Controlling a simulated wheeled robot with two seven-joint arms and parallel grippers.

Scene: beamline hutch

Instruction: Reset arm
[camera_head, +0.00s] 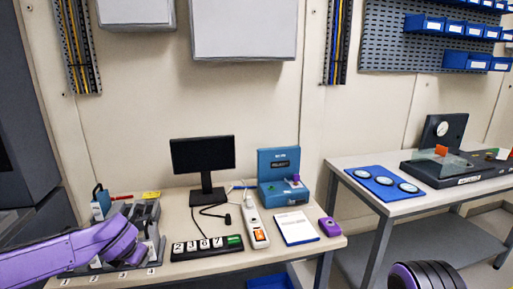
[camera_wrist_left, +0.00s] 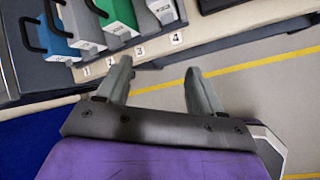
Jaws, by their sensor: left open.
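My left arm (camera_head: 70,255), purple, comes in from the left in the head view and reaches over the front left of the near bench. Its fingers cannot be made out there. In the left wrist view my left gripper (camera_wrist_left: 158,75) has its two grey fingers apart with nothing between them. Below the fingers are the floor and the bench's front edge. A purple and black part of what looks like my right arm (camera_head: 427,276) shows at the bottom right of the head view. My right gripper does not show.
A rack of handled modules (camera_wrist_left: 90,25) stands by numbered labels 1 to 4, near the left fingers. The near bench (camera_head: 200,266) also carries a monitor (camera_head: 203,156), blue device (camera_head: 280,176), power strip (camera_head: 255,222) and purple object (camera_head: 329,227). Another bench (camera_head: 345,165) stands right.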

